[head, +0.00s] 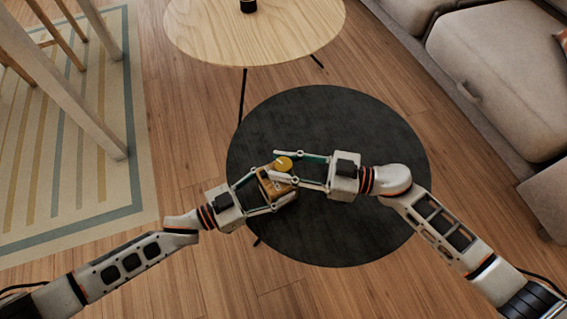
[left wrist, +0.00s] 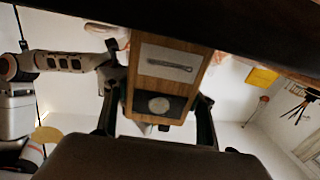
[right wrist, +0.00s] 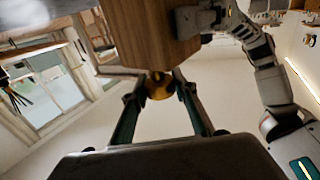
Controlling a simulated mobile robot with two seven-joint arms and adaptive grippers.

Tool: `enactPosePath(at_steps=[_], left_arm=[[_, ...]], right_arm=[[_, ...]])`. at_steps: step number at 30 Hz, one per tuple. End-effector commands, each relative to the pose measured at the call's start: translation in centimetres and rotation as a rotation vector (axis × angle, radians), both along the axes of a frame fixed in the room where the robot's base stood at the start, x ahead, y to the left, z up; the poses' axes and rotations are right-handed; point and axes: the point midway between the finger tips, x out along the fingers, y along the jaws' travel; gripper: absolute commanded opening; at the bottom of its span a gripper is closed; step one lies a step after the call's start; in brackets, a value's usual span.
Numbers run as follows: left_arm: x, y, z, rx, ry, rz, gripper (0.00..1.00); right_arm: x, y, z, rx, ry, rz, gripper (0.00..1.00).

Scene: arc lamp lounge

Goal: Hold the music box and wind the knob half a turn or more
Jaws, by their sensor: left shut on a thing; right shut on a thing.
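The music box (head: 271,188) is a small wooden box with a round yellow knob (head: 284,163) on its side. It is over the left part of the dark round table. My left gripper (head: 276,192) is shut on the box, its fingers on either side of it; the left wrist view shows the box (left wrist: 170,75) between the fingers, with a dark panel and a grey slotted plate. My right gripper (head: 286,164) is shut on the knob; the right wrist view shows the knob (right wrist: 159,86) between the fingertips, beside the wooden body (right wrist: 150,35). Whether the box touches the table cannot be told.
The dark round table (head: 350,125) is otherwise bare. A light wooden table (head: 225,40) with a small black object (head: 248,6) stands behind it. A grey sofa (head: 490,80) is at the right, and a striped rug (head: 70,190) with wooden furniture legs is at the left.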

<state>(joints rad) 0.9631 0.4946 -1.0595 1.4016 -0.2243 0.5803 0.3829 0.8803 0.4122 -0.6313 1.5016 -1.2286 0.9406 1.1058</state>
Motion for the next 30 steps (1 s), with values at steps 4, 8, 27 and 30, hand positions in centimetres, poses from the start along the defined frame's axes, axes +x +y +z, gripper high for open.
enactPosePath(at_steps=[4,8,27,30], left_arm=[[-0.02,-0.09,0.06,-0.002,0.000,-0.001,0.19],[-0.01,-0.08,0.06,-0.002,0.000,-0.001,0.19],[-0.02,-0.12,0.09,-0.003,-0.001,-0.001,0.19],[-0.01,-0.13,0.09,-0.003,-0.001,-0.001,0.19]], right_arm=[[-0.49,0.19,-0.25,0.002,0.007,-0.131,0.06],[-0.41,0.20,-0.21,0.003,0.008,-0.237,0.06],[-0.15,0.11,-0.13,0.001,0.004,-0.485,0.06],[-0.13,0.08,-0.14,0.000,0.003,-0.489,0.06]])
